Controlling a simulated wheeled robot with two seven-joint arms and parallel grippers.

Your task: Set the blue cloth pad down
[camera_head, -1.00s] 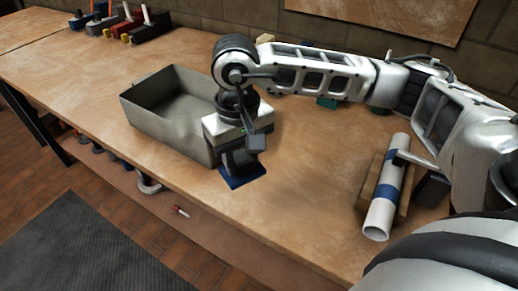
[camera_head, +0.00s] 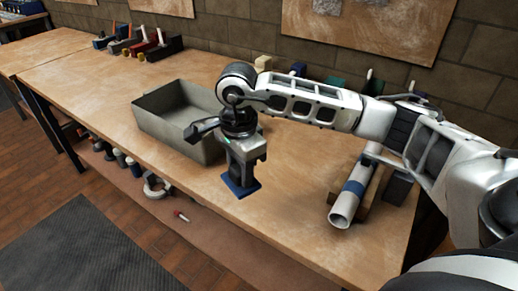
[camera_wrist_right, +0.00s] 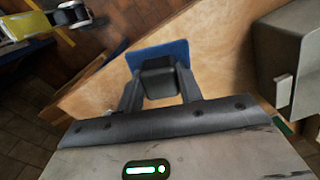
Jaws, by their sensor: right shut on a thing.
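The blue cloth pad (camera_head: 241,187) is at the lower end of my right gripper (camera_head: 241,176), near the front edge of the workbench in the head view. In the right wrist view, the fingers of my right gripper (camera_wrist_right: 160,88) are shut on a dark block, and the blue pad (camera_wrist_right: 158,53) spreads out flat beyond it. Whether the pad touches the bench top is hard to tell. My left gripper is not in view.
A grey metal bin (camera_head: 170,125) stands left of my right gripper. Several tools stand at the back left.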

